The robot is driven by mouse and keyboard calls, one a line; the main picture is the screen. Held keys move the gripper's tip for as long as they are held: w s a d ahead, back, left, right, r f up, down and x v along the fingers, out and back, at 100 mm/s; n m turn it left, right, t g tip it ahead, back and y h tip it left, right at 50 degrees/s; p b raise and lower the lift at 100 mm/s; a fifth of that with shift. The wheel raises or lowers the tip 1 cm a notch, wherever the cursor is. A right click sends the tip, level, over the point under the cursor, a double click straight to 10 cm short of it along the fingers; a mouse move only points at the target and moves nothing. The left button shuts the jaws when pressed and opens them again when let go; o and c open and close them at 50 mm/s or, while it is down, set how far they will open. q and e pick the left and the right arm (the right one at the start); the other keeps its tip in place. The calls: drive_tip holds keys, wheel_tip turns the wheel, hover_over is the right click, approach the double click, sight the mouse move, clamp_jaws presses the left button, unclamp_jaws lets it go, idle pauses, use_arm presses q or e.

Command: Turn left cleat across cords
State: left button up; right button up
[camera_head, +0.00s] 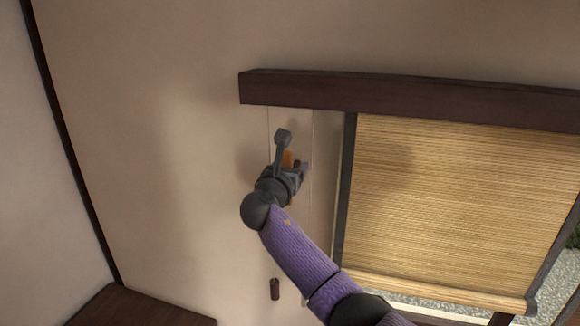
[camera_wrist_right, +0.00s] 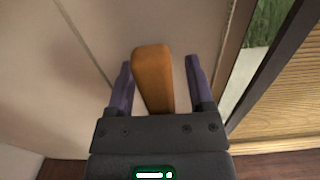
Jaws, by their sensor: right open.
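An orange-brown wooden cleat (camera_head: 288,159) is on the wall left of the window, partly hidden by my right gripper (camera_head: 293,152). In the right wrist view the cleat (camera_wrist_right: 153,82) points lengthwise into the gap between the two purple fingers. The fingers are open, one on each side, with a visible gap to the cleat. One thin cord (camera_head: 269,120) hangs left of the cleat and another cord (camera_head: 312,130) right of it. In the wrist view a beaded cord (camera_wrist_right: 227,35) runs beyond the right finger. My left gripper is not in view.
A dark wooden headrail (camera_head: 400,98) runs above the cords. The woven blind (camera_head: 450,200) hangs down over the window to the right. A small dark cord pull (camera_head: 275,289) hangs below. A dark wooden surface (camera_head: 140,308) lies at lower left. The wall to the left is bare.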

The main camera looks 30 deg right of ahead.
clamp_jaws()
drive_tip(key=shift+m, duration=0.3)
drive_tip(key=m+b, duration=0.2)
drive_tip(key=m, duration=0.3)
drive_tip(key=s+f+m+b, duration=0.1)
drive_tip(key=m+b, duration=0.1)
drive_tip(key=m, duration=0.4)
drive_tip(key=d+f+m+b, duration=0.1)
drive_tip(key=m+b, duration=0.1)
drive_tip(key=m, duration=0.4)
drive_tip(key=shift+s+d+b, duration=0.1)
drive_tip(key=shift+s+b, duration=0.1)
drive_tip(key=shift+b, duration=0.2)
idle(0.5)
unclamp_jaws()
